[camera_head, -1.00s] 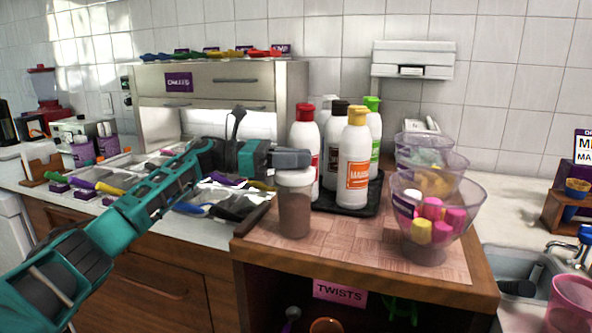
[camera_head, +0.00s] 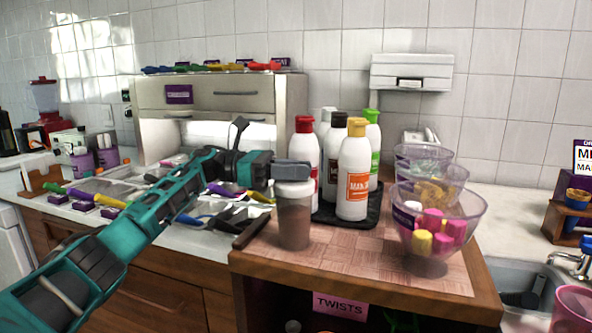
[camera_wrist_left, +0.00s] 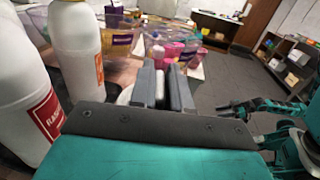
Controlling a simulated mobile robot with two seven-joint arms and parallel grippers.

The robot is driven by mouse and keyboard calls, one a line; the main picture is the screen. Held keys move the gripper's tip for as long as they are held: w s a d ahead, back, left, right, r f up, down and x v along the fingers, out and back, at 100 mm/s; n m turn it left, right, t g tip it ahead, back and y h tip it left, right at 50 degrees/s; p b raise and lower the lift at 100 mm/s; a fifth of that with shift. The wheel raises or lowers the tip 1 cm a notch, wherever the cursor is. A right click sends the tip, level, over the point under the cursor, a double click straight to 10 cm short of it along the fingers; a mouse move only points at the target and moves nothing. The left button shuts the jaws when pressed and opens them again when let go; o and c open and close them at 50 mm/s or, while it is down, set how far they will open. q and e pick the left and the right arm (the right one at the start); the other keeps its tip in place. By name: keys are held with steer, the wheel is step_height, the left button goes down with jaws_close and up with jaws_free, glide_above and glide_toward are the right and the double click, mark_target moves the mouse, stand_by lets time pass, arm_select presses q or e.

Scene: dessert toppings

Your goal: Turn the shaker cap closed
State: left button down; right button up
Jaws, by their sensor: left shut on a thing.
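The shaker (camera_head: 295,222) is a clear cup with brown contents, upright on the wood-patterned board at the counter's front left. Its white cap (camera_head: 294,187) is on top, just below the fingers. My left gripper (camera_head: 292,171) comes in from the left and is shut on the shaker cap. In the left wrist view the grey fingers (camera_wrist_left: 161,88) stand close together with a pale strip of the cap between them. Part of the cap is hidden by the fingers. My right arm shows at the right of the left wrist view; its gripper (camera_wrist_left: 236,106) is too small to read.
Several sauce bottles (camera_head: 354,178) stand on a black tray (camera_head: 347,219) just right of the shaker. Stacked clear bowls (camera_head: 470,215) with pink and yellow pieces stand further right. A dark-handled tool (camera_head: 251,232) lies left of the shaker. The board's front is clear.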

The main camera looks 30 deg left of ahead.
stand_by(0.5)
arm_select(q)
steer(key=c, duration=1.2)
jaws_free()
steer(key=shift+o, duration=0.2)
steer(key=v, duration=1.3)
steer(key=shift+d, duration=0.1)
